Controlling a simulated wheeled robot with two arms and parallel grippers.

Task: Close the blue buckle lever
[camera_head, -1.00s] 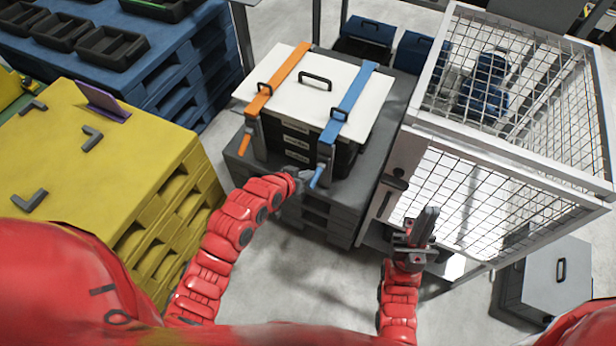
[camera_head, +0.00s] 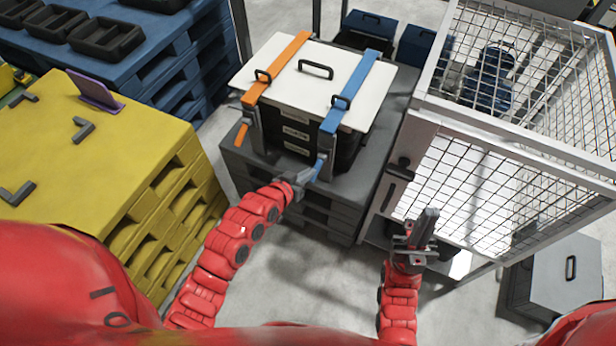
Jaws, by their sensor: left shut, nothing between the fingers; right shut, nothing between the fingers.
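The blue strap (camera_head: 354,85) runs over the white lid (camera_head: 303,75) of the black crate stack. Its blue buckle lever (camera_head: 319,168) hangs at the front of the stack and slants outward at its lower end. The orange strap (camera_head: 277,66) lies to its left, with an orange lever (camera_head: 241,134) hanging at the front. My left gripper (camera_head: 303,177) is shut and empty, with its tip right beside the blue lever; whether they touch I cannot tell. My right gripper (camera_head: 428,222) is shut and empty, low in front of the wire cage.
The grey pallet (camera_head: 233,148) under the crates extends below my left gripper. A wire cage (camera_head: 500,190) stands close on the right. A yellow pallet stack (camera_head: 130,170) is at the left. Open floor (camera_head: 310,275) lies between my arms.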

